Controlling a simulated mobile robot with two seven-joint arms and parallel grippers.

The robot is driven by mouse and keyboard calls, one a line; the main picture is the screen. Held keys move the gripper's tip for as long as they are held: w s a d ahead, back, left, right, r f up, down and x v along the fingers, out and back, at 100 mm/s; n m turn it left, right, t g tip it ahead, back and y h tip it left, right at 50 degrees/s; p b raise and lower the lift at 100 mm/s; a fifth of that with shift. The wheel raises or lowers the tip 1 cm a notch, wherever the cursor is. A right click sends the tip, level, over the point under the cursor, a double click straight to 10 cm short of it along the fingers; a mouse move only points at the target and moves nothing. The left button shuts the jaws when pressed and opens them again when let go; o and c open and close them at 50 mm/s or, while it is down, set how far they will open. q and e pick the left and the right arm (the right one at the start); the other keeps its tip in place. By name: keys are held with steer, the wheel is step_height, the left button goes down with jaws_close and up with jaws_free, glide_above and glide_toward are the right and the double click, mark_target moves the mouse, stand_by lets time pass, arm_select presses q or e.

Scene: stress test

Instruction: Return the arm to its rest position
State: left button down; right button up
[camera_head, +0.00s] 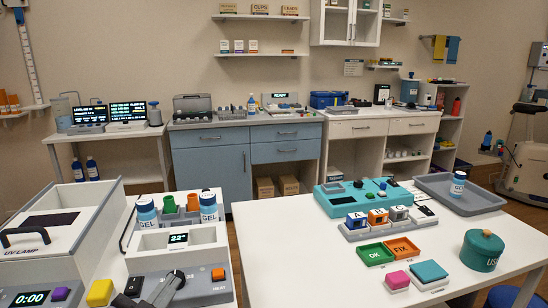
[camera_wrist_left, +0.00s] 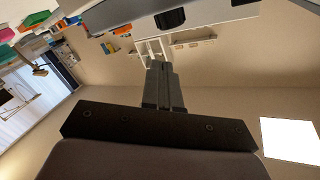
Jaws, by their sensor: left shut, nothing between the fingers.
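My left gripper (camera_wrist_left: 164,72) shows in the left wrist view, with its two grey fingers together and nothing between them. Its tips point at the upper middle of that view, with room and wall beyond. In the head view, a dark grey part with a rounded tip stands at the bottom edge, over the grey heat unit (camera_head: 205,291). I cannot tell whether it is my gripper or a lever of the unit. My right gripper does not show in either view.
The white table (camera_head: 330,272) at right holds the teal device (camera_head: 340,202), the green tray (camera_head: 375,255), the orange tray (camera_head: 402,249), the teal pot (camera_head: 482,250) and the grey tray (camera_head: 436,186). The UV lamp box (camera_head: 82,203) stands at left. A floor gap separates the benches.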

arm_select(q)
steer(key=s+a+f+n+g+y, duration=0.1)
steer(key=s+a+f+n+g, duration=0.2)
steer(key=s+f+g, duration=0.6)
steer(key=s+a+f+n+g+y, duration=0.25)
steer(key=s+f+g, duration=0.25)
steer(key=s+f, duration=0.8)
steer(key=w+d+f+t+h+p, duration=0.2)
steer(key=w+f+t+p, duration=0.1)
steer(key=w+t+p, duration=0.2)
steer(key=shift+w+f+t+h, duration=0.15)
steer(key=shift+w+t+h, duration=0.2)
steer(key=shift+w+t, duration=0.7)
